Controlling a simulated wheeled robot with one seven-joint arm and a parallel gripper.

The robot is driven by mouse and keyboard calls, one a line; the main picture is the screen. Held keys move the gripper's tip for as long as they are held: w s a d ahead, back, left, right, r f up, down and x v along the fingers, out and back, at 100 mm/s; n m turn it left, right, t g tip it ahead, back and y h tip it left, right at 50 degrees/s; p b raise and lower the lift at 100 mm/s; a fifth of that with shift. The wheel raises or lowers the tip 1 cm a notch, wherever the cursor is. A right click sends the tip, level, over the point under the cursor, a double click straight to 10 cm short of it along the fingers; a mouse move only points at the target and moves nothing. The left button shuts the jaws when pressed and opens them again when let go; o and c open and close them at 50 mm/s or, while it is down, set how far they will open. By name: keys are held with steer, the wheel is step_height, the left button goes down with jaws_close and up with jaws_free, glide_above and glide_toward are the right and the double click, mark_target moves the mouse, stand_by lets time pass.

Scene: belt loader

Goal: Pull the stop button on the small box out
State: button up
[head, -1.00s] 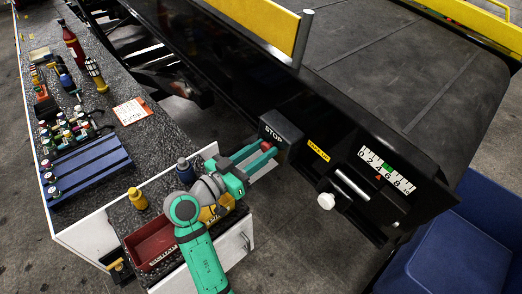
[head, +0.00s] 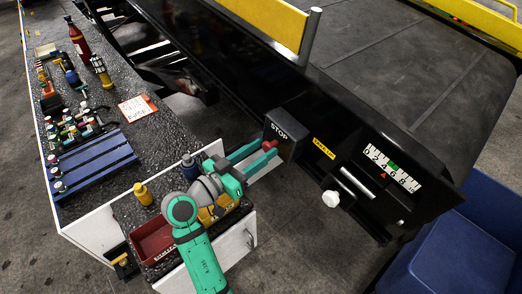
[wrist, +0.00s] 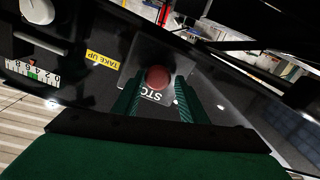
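The small box (head: 291,134) is dark grey, marked STOP, and fixed to the black side of the belt loader. Its red stop button (head: 268,146) faces left, toward my gripper (head: 262,153). In the wrist view the round button (wrist: 157,78) lies between the two green fingertips of my gripper (wrist: 160,84). The fingers are apart, one on each side of the button, and I see a narrow gap at the right finger. Whether the left finger touches the button I cannot tell. The box (wrist: 178,102) shows behind the fingers with part of its lettering covered.
A yellow TAKE UP label (head: 323,148), a white knob (head: 331,198) and a number scale (head: 391,169) sit right of the box. A speckled counter (head: 160,140) with bottles and a red tray (head: 152,240) lies left. A blue bin (head: 455,245) stands at the lower right.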

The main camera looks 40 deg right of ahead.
steer(key=shift+s+d, duration=0.1)
steer(key=a, duration=1)
steer(key=shift+s+a, duration=0.25)
steer(key=shift+a, duration=0.15)
steer(key=shift+d, duration=0.1)
